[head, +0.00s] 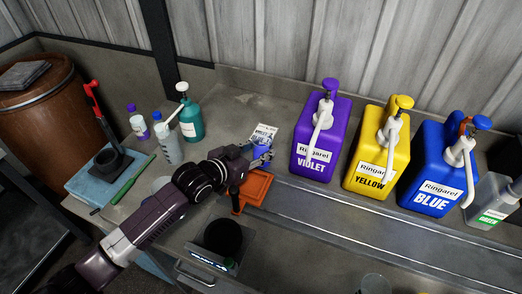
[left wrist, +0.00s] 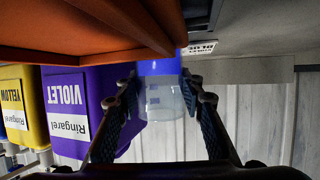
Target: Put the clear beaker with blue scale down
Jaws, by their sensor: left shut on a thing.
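The clear beaker with a blue scale (left wrist: 160,103) is between the two fingers of my left gripper (left wrist: 160,98) in the left wrist view, which looks upside down. The fingers are shut on its sides, and a blue band shows near the orange tray (left wrist: 70,25). In the head view my left gripper (head: 258,157) is over the counter, just behind the orange tray (head: 262,188). There the beaker (head: 264,152) is small and partly hidden by the gripper. I cannot tell whether it touches the surface below. My right gripper is not in view.
Violet (head: 320,135), yellow (head: 376,150) and blue (head: 436,170) pump containers stand to the right. A printed card (head: 264,133) lies behind the gripper. A teal bottle (head: 190,122) stands at the back left. A black-topped scale (head: 222,240) is in front. A clear glass (head: 373,284) is at the bottom.

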